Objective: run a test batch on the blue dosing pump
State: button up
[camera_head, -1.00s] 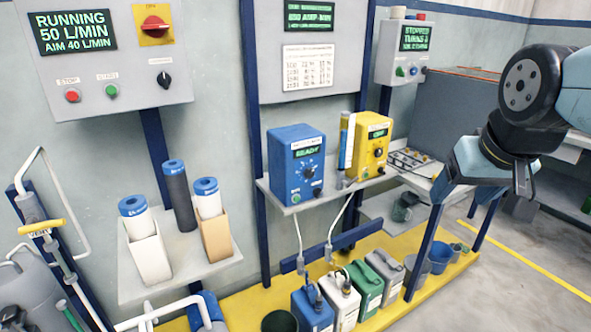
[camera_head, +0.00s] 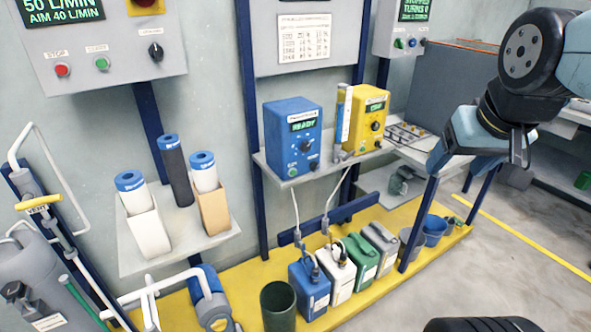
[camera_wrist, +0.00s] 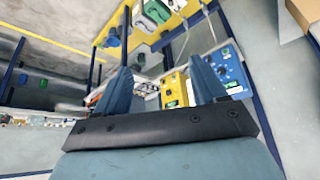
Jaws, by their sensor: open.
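The blue dosing pump (camera_head: 291,138) stands on a grey wall shelf, its green display reading READY. It has a dial, a green button at lower left and a dark knob at lower right. A hose runs from the shelf down toward the blue jug (camera_head: 309,289). The pump also shows in the wrist view (camera_wrist: 226,73), beyond the finger on the right. My gripper (camera_head: 493,160) is open and empty, to the right of the pump and apart from it. In the wrist view its two fingers (camera_wrist: 163,84) stand well apart.
A yellow pump (camera_head: 362,122) with a clear cylinder stands right of the blue one. White, green and grey jugs stand on the yellow platform (camera_head: 243,275) below. A control box (camera_head: 100,60) hangs at left, above filter cartridges (camera_head: 178,170). Open floor lies at right.

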jog(key=shift+c, duration=0.3)
grip_shut()
dwell(0.4)
dwell(1.1)
